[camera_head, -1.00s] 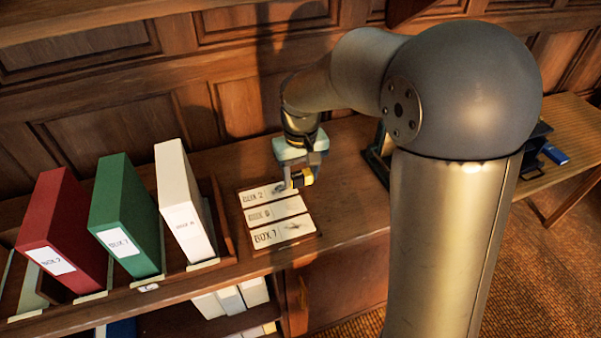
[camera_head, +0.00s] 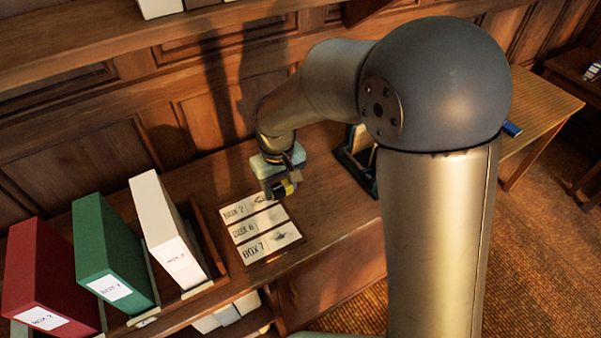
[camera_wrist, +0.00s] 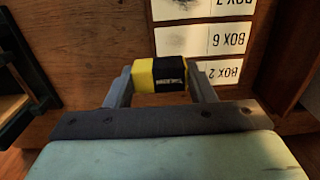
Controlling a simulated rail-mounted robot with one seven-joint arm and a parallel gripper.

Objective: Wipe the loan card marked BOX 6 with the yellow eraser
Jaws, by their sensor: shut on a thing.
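The loan card BOX 6 (camera_head: 257,226) lies between the BOX 2 card (camera_head: 236,211) and the BOX 7 card (camera_head: 268,246) on a dark board. In the wrist view BOX 6 (camera_wrist: 205,39) has a grey smudge at its unlettered end. My gripper (camera_head: 281,189) is shut on the yellow eraser (camera_head: 290,187), which has a black band. It is at the smudged end of BOX 2. In the wrist view the eraser (camera_wrist: 143,75) sits between the fingers and hides part of BOX 2; I cannot tell whether it touches the card.
Red (camera_head: 45,275), green (camera_head: 110,250) and white (camera_head: 165,230) box files stand in a rack left of the cards. A dark stand (camera_head: 357,160) is to the right, behind my arm. The wooden top (camera_head: 325,195) between cards and stand is clear.

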